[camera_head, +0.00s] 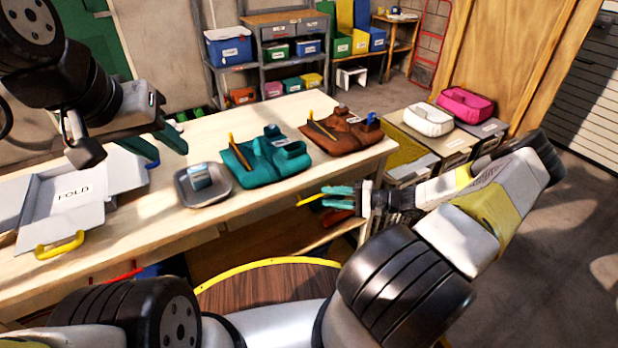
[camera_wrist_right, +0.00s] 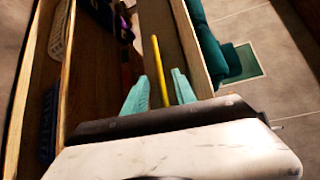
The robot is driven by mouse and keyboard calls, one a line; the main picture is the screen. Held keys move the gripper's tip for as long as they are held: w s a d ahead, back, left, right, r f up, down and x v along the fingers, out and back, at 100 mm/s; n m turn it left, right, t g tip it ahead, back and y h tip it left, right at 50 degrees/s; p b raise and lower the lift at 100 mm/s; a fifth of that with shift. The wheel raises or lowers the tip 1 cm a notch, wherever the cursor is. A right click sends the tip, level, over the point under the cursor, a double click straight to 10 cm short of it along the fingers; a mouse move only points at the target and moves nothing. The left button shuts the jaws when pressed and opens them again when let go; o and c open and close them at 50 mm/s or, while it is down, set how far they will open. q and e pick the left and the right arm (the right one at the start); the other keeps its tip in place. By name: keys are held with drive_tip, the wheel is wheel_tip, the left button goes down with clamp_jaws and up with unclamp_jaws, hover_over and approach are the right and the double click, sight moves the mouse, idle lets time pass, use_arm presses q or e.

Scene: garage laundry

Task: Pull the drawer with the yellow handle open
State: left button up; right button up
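The yellow handle (camera_head: 309,199) shows in the head view as a short bar beside my right gripper's tips. In the right wrist view the yellow handle (camera_wrist_right: 157,62) is a thin bar running between the teal fingers of my right gripper (camera_wrist_right: 159,90), with a gap visible on each side. My right gripper (camera_head: 338,197) is at the table's front edge, near its right end. The drawer front is hard to make out in both views. My left gripper (camera_head: 168,158) is open and empty above the table's left part.
The wooden table (camera_head: 270,204) holds a grey tray (camera_head: 214,194), a teal bag (camera_head: 262,170), a brown bag (camera_head: 345,138) and a white folding board (camera_head: 68,200) with its own yellow handle. A round stool (camera_head: 266,286) is in front.

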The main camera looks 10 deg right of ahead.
sight(319, 195)
drive_tip(key=shift+x, duration=2.1)
clamp_jaws()
